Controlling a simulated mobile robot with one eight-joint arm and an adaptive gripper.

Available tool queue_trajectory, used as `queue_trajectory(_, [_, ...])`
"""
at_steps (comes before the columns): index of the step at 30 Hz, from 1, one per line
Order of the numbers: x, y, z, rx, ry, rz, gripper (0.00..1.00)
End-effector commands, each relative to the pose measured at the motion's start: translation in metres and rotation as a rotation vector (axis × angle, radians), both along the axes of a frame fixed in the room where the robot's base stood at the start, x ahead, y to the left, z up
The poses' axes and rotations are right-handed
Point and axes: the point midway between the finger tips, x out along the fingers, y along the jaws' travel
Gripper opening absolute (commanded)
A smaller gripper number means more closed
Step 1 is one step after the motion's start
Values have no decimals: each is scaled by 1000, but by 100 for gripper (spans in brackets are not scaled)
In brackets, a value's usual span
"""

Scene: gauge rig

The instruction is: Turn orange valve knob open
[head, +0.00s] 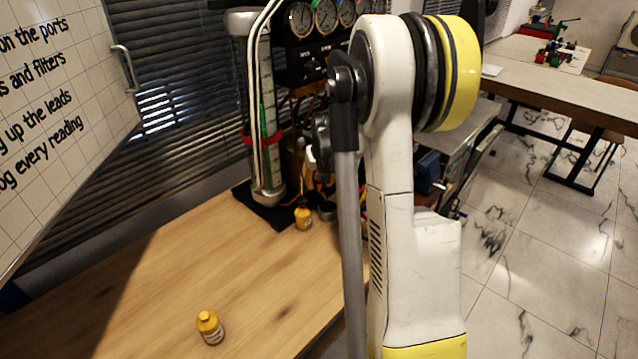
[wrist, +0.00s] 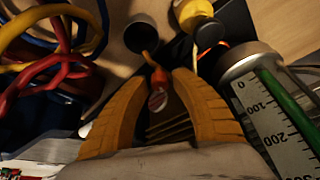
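My gripper (wrist: 164,76) shows in the wrist view with two thick orange-yellow fingers. There is a gap between their tips, so it is open. A small orange-red piece with a pale band (wrist: 158,90) shows in that gap; I cannot tell whether it is the valve knob or whether a finger touches it. In the head view my own arm covers much of the gauge rig, and I cannot make out the gripper or the knob clearly there.
A clear graduated cylinder (head: 263,110) stands left of my arm; it also shows in the wrist view (wrist: 285,125). Red, yellow and blue cables (wrist: 50,55) crowd the left there. Pressure gauges (head: 326,17) sit above. Yellow bottles (head: 209,327) (head: 303,214) stand on the wooden table (head: 130,285).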

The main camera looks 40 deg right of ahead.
Motion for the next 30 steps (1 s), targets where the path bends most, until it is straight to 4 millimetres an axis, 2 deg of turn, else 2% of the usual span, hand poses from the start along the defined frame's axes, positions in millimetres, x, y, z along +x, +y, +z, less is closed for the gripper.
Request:
queue_trajectory(1, [0,0,0,0,0,0,30])
queue_trajectory(2, [0,0,0,0,0,0,23])
queue_trajectory(4, [0,0,0,0,0,0,2])
queue_trajectory(5, [0,0,0,0,0,0,0])
queue_trajectory(14, [0,0,1,1,-1,34,0])
queue_trajectory(24, [0,-1,1,1,-1,378,0])
queue_trajectory(30, [0,-1,0,-1,-1,450,0])
